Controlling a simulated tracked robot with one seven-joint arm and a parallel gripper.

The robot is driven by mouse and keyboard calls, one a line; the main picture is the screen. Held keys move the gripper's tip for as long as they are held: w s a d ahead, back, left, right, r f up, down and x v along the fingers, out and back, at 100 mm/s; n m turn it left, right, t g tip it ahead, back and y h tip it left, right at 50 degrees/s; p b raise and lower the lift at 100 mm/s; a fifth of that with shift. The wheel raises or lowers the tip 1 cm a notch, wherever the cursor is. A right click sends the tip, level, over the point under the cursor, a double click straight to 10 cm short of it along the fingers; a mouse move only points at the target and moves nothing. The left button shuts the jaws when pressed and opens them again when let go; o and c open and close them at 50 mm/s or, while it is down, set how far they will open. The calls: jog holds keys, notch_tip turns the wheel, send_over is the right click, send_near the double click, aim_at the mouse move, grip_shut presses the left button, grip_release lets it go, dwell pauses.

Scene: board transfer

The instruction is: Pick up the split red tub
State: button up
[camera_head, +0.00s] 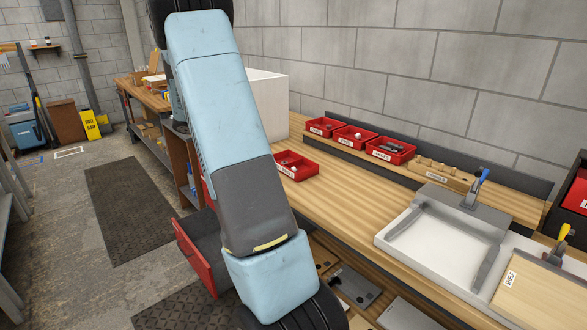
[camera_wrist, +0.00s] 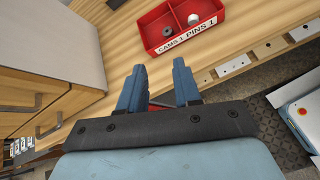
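The split red tub (camera_wrist: 176,17) is at the top of the wrist view. A divider parts it into two compartments, with a dark ring-like part on the left and a pale part on the right. Its front label reads "CAMS 1 PINS 1". In the head view the tub (camera_head: 304,174) stands on the wooden bench, just right of my arm. My gripper (camera_wrist: 159,84) is open, its two blue fingers apart and pointing towards the tub, with a gap between. A bit of red shows low between the fingers; I cannot tell what it is. The head view does not show my fingers.
Several red bins (camera_head: 390,149) stand along the back ledge beside a wooden block (camera_head: 442,175). A white tray (camera_head: 410,243) is at the right. A pale cabinet (camera_head: 268,100) stands behind my arm; a cabinet (camera_wrist: 60,45) fills the wrist view's left. Bench wood between is clear.

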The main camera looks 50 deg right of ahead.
jog(key=w+d+f+n, duration=0.1)
jog(key=d+f, duration=0.1)
jog(key=w+d+f+n+h, duration=0.1)
jog(key=w+d+f, duration=0.1)
jog(key=d+f, duration=0.1)
jog(key=w+d+f+n+h, duration=0.1)
jog(key=d+f, duration=0.1)
jog(key=shift+w+d+f+n, duration=0.2)
jog(key=shift+w+f+n, duration=0.1)
jog(key=shift+w+n, duration=0.1)
jog(key=x, duration=0.8)
jog(key=shift+s+d, duration=0.15)
jog(key=shift+d, duration=0.1)
jog(key=shift+s+x, duration=0.2)
jog(key=shift+x, duration=2.4)
jog(key=shift+r, duration=0.1)
grip_shut()
